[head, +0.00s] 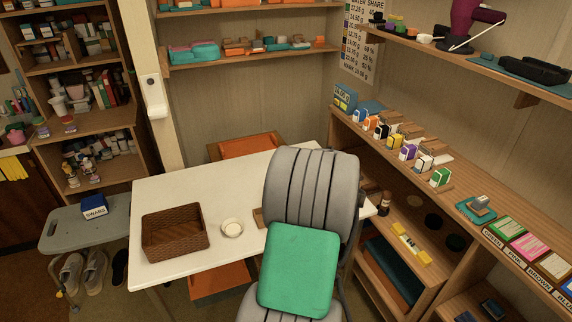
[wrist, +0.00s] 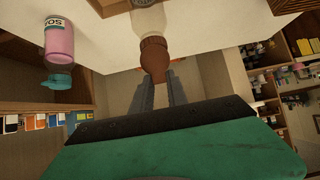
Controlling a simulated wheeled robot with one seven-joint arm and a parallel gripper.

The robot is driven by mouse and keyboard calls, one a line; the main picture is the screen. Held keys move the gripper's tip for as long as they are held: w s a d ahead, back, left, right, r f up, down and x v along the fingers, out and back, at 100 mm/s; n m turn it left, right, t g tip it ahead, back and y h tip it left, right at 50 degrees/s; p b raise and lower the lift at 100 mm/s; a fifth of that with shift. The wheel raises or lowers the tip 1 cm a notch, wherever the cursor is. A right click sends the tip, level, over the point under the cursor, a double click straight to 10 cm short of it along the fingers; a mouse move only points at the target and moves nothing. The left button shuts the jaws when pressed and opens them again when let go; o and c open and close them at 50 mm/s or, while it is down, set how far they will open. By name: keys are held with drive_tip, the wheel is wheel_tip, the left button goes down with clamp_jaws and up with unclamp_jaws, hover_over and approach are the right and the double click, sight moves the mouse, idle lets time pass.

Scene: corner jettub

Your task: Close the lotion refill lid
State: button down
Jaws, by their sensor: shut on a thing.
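In the wrist view a brown rounded lid (wrist: 154,58) tops a pale bottle-like body (wrist: 150,22) near the edge of the white table (wrist: 105,45). My gripper (wrist: 157,82) is shut on the brown lid, with one dark finger on each side. I cannot read a label on this container, nor tell how far the lid is closed. A pink labelled bottle (wrist: 59,42) with a teal lid (wrist: 58,80) stands apart at the left of the wrist view. In the head view my arm hides the gripper and the held lid.
A brown woven basket (head: 174,254) and a small white bowl (head: 231,228) stand on the white table (head: 165,193). Shelves with small boxes (head: 408,152) line the right wall. A grey stool (head: 75,224) stands left. The table's back left part is clear.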

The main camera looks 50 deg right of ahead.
drive_tip(key=w+g+y+p, duration=0.1)
drive_tip(key=g+y+p, duration=0.1)
drive_tip(key=g+p, duration=0.1)
drive_tip(key=shift+w+d+f+p, duration=0.2)
drive_tip(key=shift+w+d+p, duration=0.1)
drive_tip(key=shift+w+d, duration=0.1)
drive_tip(key=shift+w+d+f+g+y+p, duration=0.15)
drive_tip(key=shift+w+f+g+y+p, duration=0.1)
drive_tip(key=shift+g+p, duration=0.3)
drive_tip(key=shift+w+d+f+g+y+p, duration=0.15)
drive_tip(key=shift+g+y+p, duration=0.1)
drive_tip(key=shift+g+p, duration=0.3)
drive_tip(key=shift+w+d+f+g+y+p, duration=0.1)
drive_tip(key=shift+w+f+g+y+p, duration=0.1)
drive_tip(key=shift+f+g+y+p, duration=0.45)
drive_tip(key=shift+r+g, duration=0.15)
drive_tip(key=shift+g, duration=0.1)
drive_tip(key=c, duration=1.5)
unclamp_jaws()
drive_tip(key=shift+d, duration=0.1)
drive_tip(key=shift+o, duration=1.1)
drive_tip(key=shift+r, duration=0.1)
wheel_tip(320, 180, up, 8)
drive_tip(key=s+b, duration=0.1)
drive_tip(key=shift+a+f, duration=0.2)
drive_tip(key=shift+a, duration=0.2)
